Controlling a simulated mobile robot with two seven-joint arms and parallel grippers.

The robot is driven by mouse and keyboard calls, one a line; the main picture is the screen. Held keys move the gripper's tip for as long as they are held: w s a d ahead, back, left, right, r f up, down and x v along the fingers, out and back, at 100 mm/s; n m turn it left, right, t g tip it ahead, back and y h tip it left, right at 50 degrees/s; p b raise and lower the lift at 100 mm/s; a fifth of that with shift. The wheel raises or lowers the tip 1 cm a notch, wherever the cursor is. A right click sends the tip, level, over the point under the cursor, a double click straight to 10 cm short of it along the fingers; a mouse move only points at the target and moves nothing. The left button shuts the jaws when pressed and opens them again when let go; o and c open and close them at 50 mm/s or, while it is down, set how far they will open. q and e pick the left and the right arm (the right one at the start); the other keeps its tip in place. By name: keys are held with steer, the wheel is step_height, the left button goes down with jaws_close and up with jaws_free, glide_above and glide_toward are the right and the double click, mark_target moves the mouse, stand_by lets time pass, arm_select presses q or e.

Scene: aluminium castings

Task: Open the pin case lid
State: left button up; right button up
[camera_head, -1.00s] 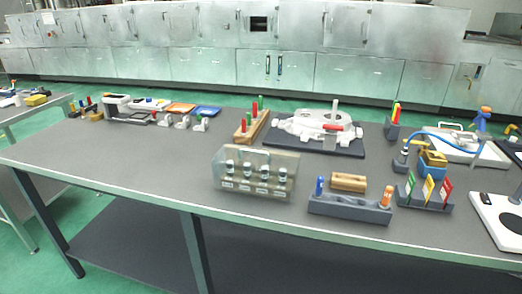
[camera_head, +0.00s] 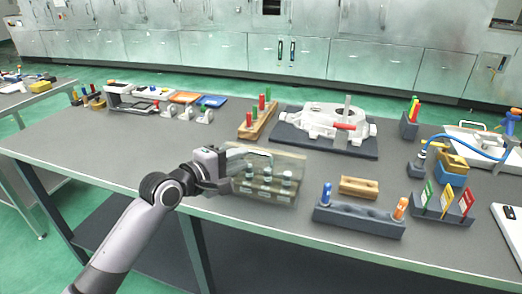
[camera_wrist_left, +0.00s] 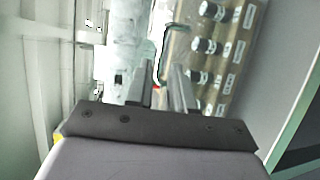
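The pin case (camera_head: 292,188) stands near the front edge of the table, a clear-walled box with several dark-capped pins in a row on a labelled base. Its see-through lid looks closed, though its edges are hard to make out. My left gripper (camera_head: 230,166) is at the case's left end, close to its upper part. In the left wrist view the two fingers (camera_wrist_left: 162,80) stand apart with a gap between them, and the pin case (camera_wrist_left: 205,80) lies beyond and to their right. I cannot tell whether they touch the lid. My right gripper is not in view.
A grey holder (camera_head: 350,221) with blue and orange items and a wooden block (camera_head: 358,187) stand right of the case. A white casting (camera_head: 325,121) on a dark plate lies behind, beside a wooden pin rack (camera_head: 257,126). The table's left middle is clear.

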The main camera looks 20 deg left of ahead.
mark_target(254, 153)
arm_select(q)
steer(key=shift+x, duration=3.15)
steer(key=shift+f, duration=0.1)
jaws_close()
